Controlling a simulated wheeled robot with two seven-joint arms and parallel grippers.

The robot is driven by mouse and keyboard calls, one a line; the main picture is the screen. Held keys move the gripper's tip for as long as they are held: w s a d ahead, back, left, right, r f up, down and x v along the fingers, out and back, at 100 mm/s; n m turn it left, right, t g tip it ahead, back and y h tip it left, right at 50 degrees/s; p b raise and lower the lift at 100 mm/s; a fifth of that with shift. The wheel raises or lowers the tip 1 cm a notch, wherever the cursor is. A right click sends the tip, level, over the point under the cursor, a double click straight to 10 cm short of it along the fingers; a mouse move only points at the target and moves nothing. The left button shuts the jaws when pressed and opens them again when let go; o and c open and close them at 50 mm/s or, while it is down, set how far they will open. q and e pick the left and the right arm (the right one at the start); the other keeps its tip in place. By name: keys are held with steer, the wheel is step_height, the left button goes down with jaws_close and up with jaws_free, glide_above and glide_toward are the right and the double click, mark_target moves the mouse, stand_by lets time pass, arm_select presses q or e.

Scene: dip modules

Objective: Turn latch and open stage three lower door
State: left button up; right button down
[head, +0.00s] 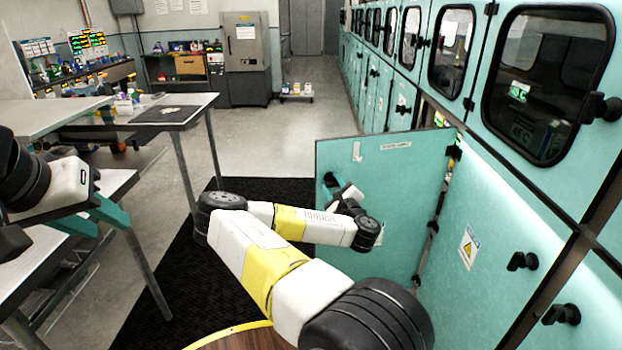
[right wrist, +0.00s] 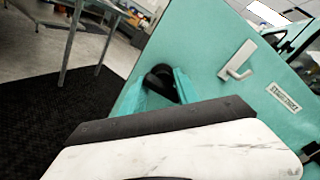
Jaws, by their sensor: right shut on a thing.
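A teal lower door (head: 395,180) stands swung open from the row of teal cabinets, its face turned toward me. My right arm reaches to its left part, and my right gripper (head: 338,190) is there, partly hidden by the arm. In the right wrist view the gripper (right wrist: 168,88) has its teal fingers around a black latch handle (right wrist: 158,80) near the door's edge. The door (right wrist: 225,60) also carries a light metal bracket and a label. My left arm is at the left edge of the head view; its gripper fingers (head: 118,218) show only in part.
Closed lower doors with black latches (head: 522,261) stand at the right, under windowed upper doors (head: 548,80). A work table (head: 175,112) and benches stand at the left. A black floor mat (head: 185,265) lies between. The aisle floor (head: 290,125) beyond the door is mostly clear.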

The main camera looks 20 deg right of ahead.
steer(key=shift+d+r, duration=0.2)
steer(key=shift+r, duration=0.15)
steer(key=c, duration=1.1)
jaws_free()
steer(key=shift+f, duration=0.1)
steer(key=shift+a+f, duration=0.1)
steer(key=s, duration=0.7)
steer(key=shift+s+a, duration=0.4)
